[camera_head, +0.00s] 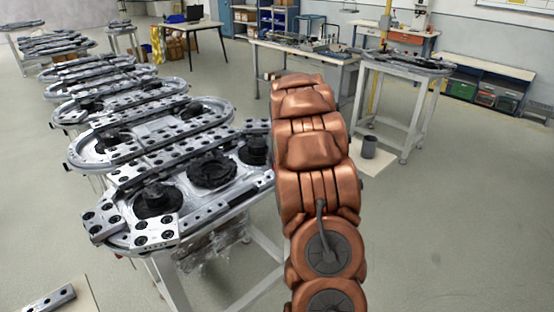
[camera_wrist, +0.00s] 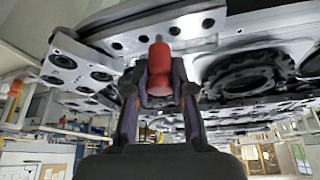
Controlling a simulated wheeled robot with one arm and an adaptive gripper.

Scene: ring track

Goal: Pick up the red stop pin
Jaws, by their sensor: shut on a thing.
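The red stop pin (camera_wrist: 159,66) is upright in the middle of the wrist view, between the two dark fingers of my gripper (camera_wrist: 159,84). The fingers are shut on it from both sides. The pin's narrow top shows against the metal edge of the ring track (camera_wrist: 190,30); I cannot tell whether it touches the track. In the head view the ring track (camera_head: 160,170) is left of my copper arm. My gripper and the pin do not show in the head view.
Several similar metal tracks stretch to the back left. A workbench (camera_head: 305,50) is behind. The floor at right is clear.

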